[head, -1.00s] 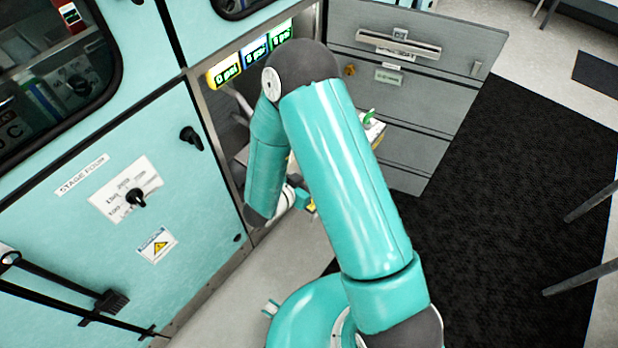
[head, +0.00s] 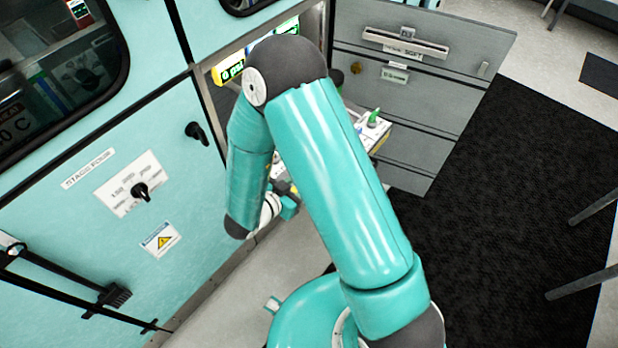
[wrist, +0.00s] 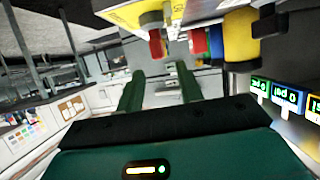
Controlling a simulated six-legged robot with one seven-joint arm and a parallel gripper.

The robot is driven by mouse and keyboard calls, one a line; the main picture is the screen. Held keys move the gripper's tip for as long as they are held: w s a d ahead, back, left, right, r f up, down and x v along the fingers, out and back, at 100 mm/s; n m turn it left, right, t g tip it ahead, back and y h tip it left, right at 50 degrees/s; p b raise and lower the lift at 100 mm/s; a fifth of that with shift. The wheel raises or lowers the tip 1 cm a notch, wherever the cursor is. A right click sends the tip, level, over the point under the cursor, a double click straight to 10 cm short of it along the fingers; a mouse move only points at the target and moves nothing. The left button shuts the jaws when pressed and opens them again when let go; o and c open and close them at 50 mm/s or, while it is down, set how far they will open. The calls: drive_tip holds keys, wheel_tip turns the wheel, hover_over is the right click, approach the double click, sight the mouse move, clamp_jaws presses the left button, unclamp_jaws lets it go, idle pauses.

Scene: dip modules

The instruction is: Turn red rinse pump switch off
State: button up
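In the wrist view, a red knob-like part (wrist: 156,43) hangs below a yellow-and-white box at the top. A second red piece (wrist: 198,41) sits just right of it, beside blue (wrist: 215,42) and yellow (wrist: 241,38) round parts. I cannot tell which red part is the rinse pump switch, or its position. My gripper (wrist: 159,86) has its two dark green fingers apart, with nothing visible between them. The red parts appear above the fingertips, apart from them. In the head view my arm hides the fingers and the red parts.
Lit display labels (wrist: 290,97) stand at the right in the wrist view; a yellow-edged one (head: 228,70) shows in the head view.

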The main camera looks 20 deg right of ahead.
drive_tip(key=v, duration=0.6)
drive_tip(key=shift+s+a+r, duration=0.2)
drive_tip(key=shift+a, duration=0.05)
drive_tip(key=w+a+r+n+t+y, duration=0.2)
drive_tip(key=w+a+r+t+y, duration=0.15)
drive_tip(key=w+r+y, duration=0.6)
wheel_tip(320, 180, up, 11)
drive_tip(key=n+y, duration=0.4)
drive_tip(key=s+d+r+n+g+h, duration=0.1)
drive_tip(key=s+d+r+n+g, duration=0.1)
drive_tip(key=s+d+r, duration=0.2)
drive_tip(key=s+d+r+n+g+h, duration=0.1)
drive_tip(key=s+d+r+n+g, duration=0.2)
drive_tip(key=s+d, duration=0.7)
drive_tip(key=s+r, duration=0.2)
drive_tip(key=s, duration=0.5)
drive_tip(key=shift+g, duration=0.35)
